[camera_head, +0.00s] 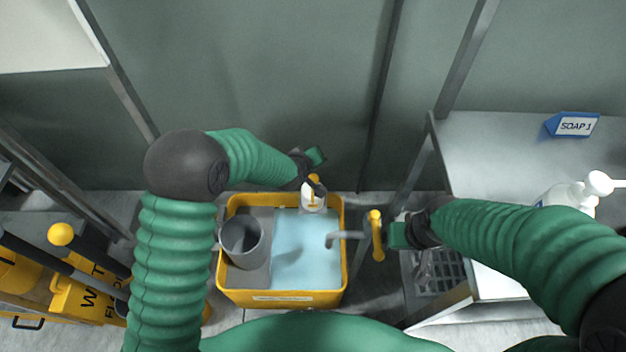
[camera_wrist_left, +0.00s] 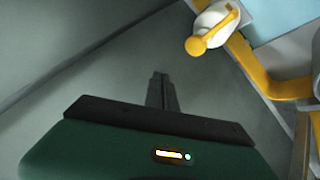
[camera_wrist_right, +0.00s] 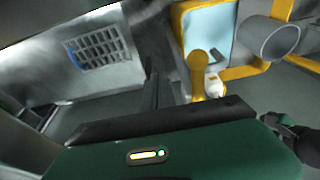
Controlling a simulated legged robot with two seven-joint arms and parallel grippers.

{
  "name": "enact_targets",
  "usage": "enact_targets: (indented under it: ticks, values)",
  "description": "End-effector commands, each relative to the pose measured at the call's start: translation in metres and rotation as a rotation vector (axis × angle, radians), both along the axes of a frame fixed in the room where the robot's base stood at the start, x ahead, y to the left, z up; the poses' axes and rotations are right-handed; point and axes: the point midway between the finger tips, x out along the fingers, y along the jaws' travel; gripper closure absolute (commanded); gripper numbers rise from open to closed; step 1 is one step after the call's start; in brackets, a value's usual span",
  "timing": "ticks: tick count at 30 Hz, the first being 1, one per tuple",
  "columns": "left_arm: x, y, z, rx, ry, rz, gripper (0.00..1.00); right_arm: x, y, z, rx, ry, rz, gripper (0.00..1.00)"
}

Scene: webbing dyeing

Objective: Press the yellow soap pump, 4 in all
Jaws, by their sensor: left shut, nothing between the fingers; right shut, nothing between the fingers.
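The soap pump is a white bottle with a yellow pump head (camera_head: 313,196), standing at the back edge of the yellow tub (camera_head: 343,215). The pump shows at the upper right of the left wrist view (camera_wrist_left: 210,35) and partly behind a yellow handle in the right wrist view (camera_wrist_right: 214,86). My left gripper (camera_wrist_left: 161,78) is shut and empty, beside and apart from the pump; its fingers are hard to make out in the head view. My right gripper (camera_wrist_right: 152,78) is shut and empty, right of the tub near the yellow handle (camera_head: 376,236).
The tub holds pale blue liquid (camera_head: 305,250) and a grey cylinder (camera_head: 245,242). A grey spout (camera_head: 345,236) reaches over its right side. A metal table at right bears a blue SOAP 1 sign (camera_head: 573,125) and a white pump bottle (camera_head: 572,193). Yellow equipment stands at left.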

Motion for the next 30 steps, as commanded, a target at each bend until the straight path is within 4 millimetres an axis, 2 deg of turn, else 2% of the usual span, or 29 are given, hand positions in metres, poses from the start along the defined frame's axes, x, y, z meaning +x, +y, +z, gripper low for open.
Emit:
enact_targets:
  ticks: [1, 6, 12, 30]
  values:
    - [0.0, 0.0, -0.015, 0.0, 0.0, 0.0, 1.0, 0.0, 0.0, -0.013, 0.0, 0.0, 0.0, 1.0]
    - [0.0, 0.0, -0.041, 0.0, -0.001, 0.001, 1.0, 0.0, 0.0, -0.035, 0.0, 0.001, 0.0, 1.0]
    - [0.0, 0.0, -0.062, 0.0, 0.0, 0.0, 1.0, 0.0, 0.0, -0.05, 0.0, 0.001, 0.0, 1.0]
    - [0.0, 0.0, -0.065, 0.0, 0.0, 0.0, 1.0, 0.0, 0.0, -0.05, 0.0, 0.0, 0.0, 1.0]
